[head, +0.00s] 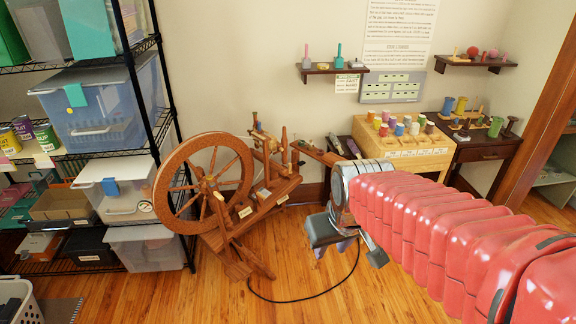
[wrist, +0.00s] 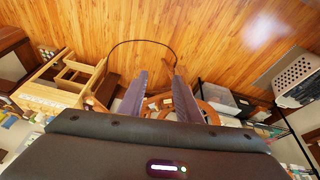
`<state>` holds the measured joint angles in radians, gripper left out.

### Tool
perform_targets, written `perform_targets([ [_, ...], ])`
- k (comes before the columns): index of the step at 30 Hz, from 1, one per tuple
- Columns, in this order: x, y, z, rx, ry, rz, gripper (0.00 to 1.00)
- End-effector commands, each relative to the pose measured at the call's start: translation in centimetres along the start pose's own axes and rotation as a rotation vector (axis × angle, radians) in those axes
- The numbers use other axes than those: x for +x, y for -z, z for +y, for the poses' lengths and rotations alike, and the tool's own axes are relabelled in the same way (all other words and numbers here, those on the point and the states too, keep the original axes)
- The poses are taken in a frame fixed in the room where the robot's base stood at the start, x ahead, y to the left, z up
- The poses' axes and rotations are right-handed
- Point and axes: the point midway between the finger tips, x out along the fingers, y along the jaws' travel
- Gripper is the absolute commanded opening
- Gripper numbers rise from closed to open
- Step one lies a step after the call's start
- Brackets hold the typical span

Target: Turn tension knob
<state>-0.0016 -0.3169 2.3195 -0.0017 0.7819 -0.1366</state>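The brown wooden spinning wheel (head: 160,182) stands on the floor left of centre in the head view, with its large spoked wheel on the left and a slanted bench (head: 262,204) with small labels and upright posts. I cannot tell which small part is the tension knob. My gripper (head: 333,248) hangs to the right of the spinning wheel, pointing down and apart from it. In the wrist view my gripper (wrist: 160,78) has its two purple-grey fingers spread with nothing between them. Part of the spinning wheel (wrist: 207,111) shows behind and beside the right finger.
A black wire shelf (head: 160,60) with bins stands on the left. A wooden spool rack (head: 390,150) and dark table (head: 482,150) are at the back right. A black cable (head: 300,300) curves over the floor. The front floor is largely clear.

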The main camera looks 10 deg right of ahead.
Motion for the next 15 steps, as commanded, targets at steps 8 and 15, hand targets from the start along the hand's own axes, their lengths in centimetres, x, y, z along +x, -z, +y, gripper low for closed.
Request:
perform_targets([
  [8, 5.6, 2.9, 0.4, -0.064, 0.012, -0.068, 0.31],
  [15, 11.0, 4.7, 0.7, -0.119, 0.024, -0.119, 0.31],
])
